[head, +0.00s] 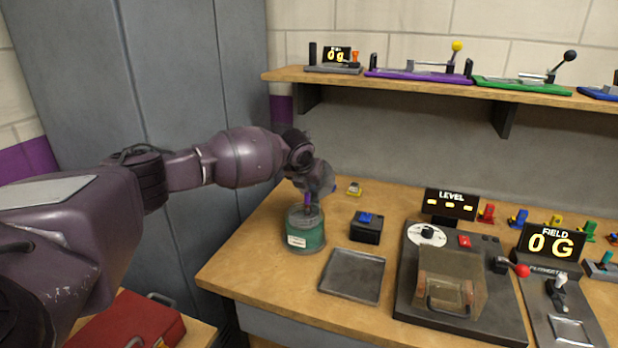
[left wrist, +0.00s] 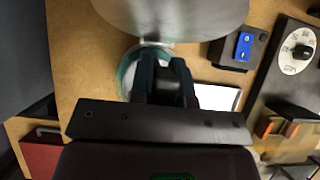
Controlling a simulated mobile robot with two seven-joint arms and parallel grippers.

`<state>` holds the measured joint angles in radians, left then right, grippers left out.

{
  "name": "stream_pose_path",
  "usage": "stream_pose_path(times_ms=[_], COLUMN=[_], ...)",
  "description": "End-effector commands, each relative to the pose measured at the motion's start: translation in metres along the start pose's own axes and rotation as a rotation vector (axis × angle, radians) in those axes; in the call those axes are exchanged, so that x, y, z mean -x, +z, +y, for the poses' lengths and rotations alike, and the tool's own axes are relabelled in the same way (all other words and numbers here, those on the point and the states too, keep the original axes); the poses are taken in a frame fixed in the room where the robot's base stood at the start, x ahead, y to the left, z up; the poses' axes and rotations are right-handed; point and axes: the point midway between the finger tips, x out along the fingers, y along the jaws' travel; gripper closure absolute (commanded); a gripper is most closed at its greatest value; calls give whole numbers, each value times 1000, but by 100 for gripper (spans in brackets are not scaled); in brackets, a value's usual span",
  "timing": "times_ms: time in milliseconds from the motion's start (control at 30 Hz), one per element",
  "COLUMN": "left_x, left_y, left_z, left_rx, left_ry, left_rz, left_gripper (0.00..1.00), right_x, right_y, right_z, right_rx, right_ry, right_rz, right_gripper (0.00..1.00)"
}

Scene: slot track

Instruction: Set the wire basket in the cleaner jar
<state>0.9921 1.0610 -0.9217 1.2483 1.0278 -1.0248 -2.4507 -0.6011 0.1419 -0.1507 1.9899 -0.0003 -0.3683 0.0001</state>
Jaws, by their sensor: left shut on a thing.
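The cleaner jar (head: 305,232) is a clear round jar with teal-green contents and a pale label. It stands upright at the left of the bench. My left gripper (head: 308,199) points down at the jar's mouth. In the left wrist view its two dark fingers (left wrist: 165,80) are close together over the jar (left wrist: 126,72), whose rim shows to their left. The gripper is shut on a thin thing, which I take to be the wire basket's handle. The basket itself is hidden by the gripper and jar, so its depth cannot be told. My right gripper is not in view.
A shallow grey tray (head: 353,276) lies right of the jar, with a black box with a blue top (head: 366,228) behind it. A machine with a clear cover (head: 450,281) stands farther right. A shelf (head: 430,87) runs above the bench. A red toolbox (head: 125,322) sits lower left.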

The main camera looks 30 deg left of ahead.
Motion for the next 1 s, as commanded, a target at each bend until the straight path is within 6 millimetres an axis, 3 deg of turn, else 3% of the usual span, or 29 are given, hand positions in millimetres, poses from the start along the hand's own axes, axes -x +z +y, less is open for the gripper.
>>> stream_pose_path(times_ms=[600, 1000], left_x=[-39, -49], left_y=[-24, -31], left_z=[0, 0], left_rx=[1, 0], left_ry=[0, 1], left_rz=[1, -1], left_gripper=[100, 100], right_x=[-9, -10], right_y=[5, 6], right_z=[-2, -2], right_rx=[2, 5], right_ry=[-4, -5], right_rz=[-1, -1], right_gripper=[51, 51])
